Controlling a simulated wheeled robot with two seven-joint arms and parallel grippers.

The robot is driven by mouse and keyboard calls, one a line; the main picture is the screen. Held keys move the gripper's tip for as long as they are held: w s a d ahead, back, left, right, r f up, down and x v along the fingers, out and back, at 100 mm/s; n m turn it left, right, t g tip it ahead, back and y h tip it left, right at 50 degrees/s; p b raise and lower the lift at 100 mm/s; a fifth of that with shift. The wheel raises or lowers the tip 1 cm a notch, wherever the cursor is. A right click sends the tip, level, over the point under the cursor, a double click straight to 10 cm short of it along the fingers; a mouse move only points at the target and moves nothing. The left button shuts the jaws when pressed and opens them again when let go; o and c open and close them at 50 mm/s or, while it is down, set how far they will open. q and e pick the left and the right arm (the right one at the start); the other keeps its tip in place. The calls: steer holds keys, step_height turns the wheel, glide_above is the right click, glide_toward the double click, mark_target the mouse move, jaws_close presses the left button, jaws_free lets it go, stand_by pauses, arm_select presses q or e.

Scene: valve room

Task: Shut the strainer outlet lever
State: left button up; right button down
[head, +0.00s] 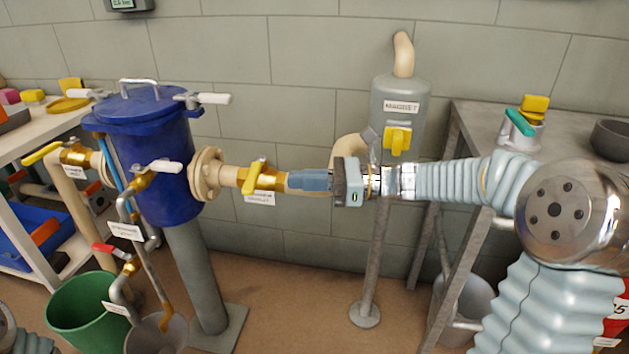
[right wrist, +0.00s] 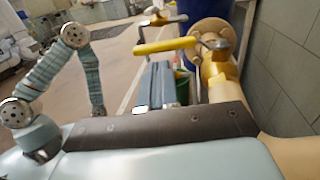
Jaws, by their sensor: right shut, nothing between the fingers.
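The strainer is a blue lidded vessel (head: 155,165) at the left of the head view. Its outlet pipe runs right to a brass valve with a yellow outlet lever (head: 253,178), above a white tag (head: 260,198). The lever sticks out from the valve toward me, roughly across the pipe. It also shows in the right wrist view (right wrist: 165,45), just beyond the fingertips. My right gripper (head: 291,181) points left at the valve, shut and empty, its blue fingers (right wrist: 160,84) just right of the lever. I cannot tell whether they touch. My left gripper is out of view.
A second yellow lever (head: 42,153) lies along the inlet side. A grey magnet vessel (head: 400,110) with a yellow handle stands behind my right arm. A green bucket (head: 85,312) is on the floor.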

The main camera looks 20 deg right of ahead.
mark_target(257, 181)
steer(key=x, duration=0.5)
steer(key=shift+w+a, duration=0.1)
steer(key=shift+a, duration=0.05)
steer(key=shift+a+p, duration=0.3)
steer(key=shift+a, duration=0.75)
steer(key=shift+d, duration=0.1)
